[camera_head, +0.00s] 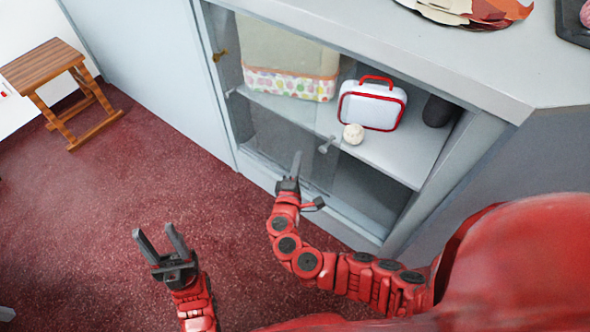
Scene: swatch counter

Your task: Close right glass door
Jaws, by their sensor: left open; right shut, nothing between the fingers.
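A grey cabinet (482,140) has a glazed front with two shelf levels visible. A glass pane (275,138) shows as a faint darker tint over the left and middle of the opening. A small metal knob (327,145) sits near the pane's right side. The right part of the opening looks uncovered, but the glass edges are faint and I cannot tell exactly how the right door stands. My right gripper (297,163) is shut and empty, in front of the lower pane, left of and below the knob, apart from it in the picture. My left gripper (158,240) is open and empty over the carpet.
The shelf holds a white case with red trim (371,104), a pale ball (353,134), a dotted fabric box (290,75) and a dark object (438,110). A wooden stool (45,65) stands at far left. Red carpet (150,160) is clear before the cabinet.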

